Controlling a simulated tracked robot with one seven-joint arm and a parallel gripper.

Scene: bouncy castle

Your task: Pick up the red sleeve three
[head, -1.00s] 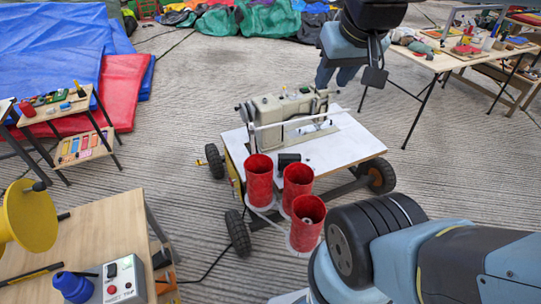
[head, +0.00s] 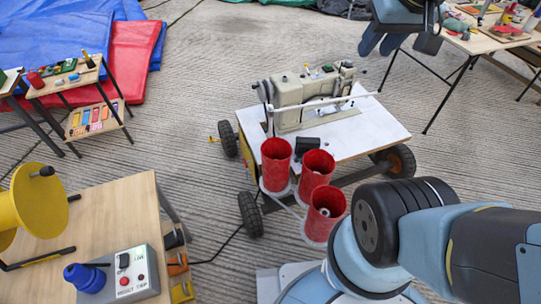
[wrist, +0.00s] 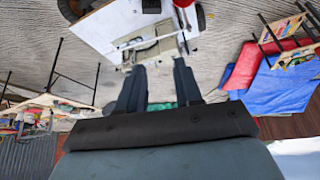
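Three red sleeves stand on the near left side of a wheeled cart. They are a left one (head: 276,168), a middle one (head: 315,172) and a near one (head: 325,216) with a pale post inside. I see no number on them, so I cannot tell which is sleeve three. My gripper (wrist: 160,66) is open and empty, its two dark fingers apart in the wrist view. In the head view my gripper (head: 381,42) hangs at the top, above and well apart from the sleeves.
A sewing machine (head: 308,97) stands on the cart's white top (head: 375,130), behind the sleeves. A wooden table (head: 120,215) with a control box (head: 125,275) is at the lower left. A folding table (head: 490,42) stands at the upper right. Ribbed floor lies between.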

